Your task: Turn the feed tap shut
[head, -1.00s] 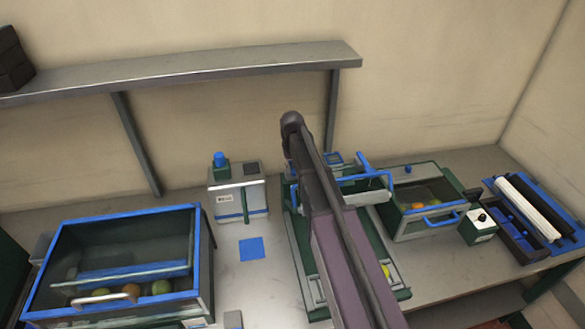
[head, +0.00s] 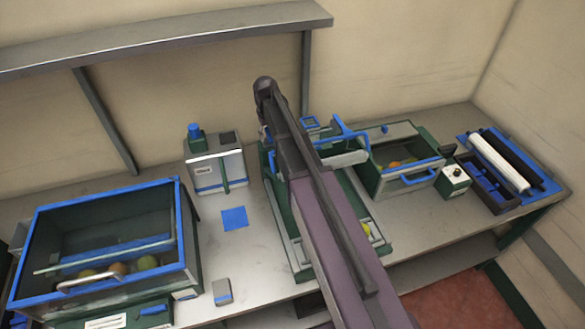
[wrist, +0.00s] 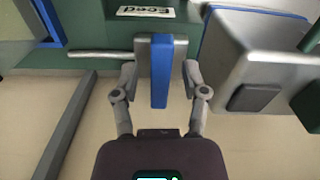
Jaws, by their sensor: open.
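In the wrist view, the feed tap shows as a blue upright bar (wrist: 160,72) on a grey block, in front of a green panel (wrist: 112,36). A white label with upside-down lettering that looks like FEED (wrist: 146,11) is on the panel. My gripper (wrist: 161,78) is open, with one finger on each side of the tap. I cannot tell whether the fingers touch it. In the head view, my arm covers the middle of the bench and hides my gripper; I cannot pick out the tap there.
In the wrist view, a grey box with a dark square (wrist: 254,97) stands close on the right. In the head view, a blue-rimmed bin (head: 187,215), a white box (head: 205,172) and a glass-fronted box with fruit (head: 378,185) stand around my arm. A shelf (head: 200,38) runs above.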

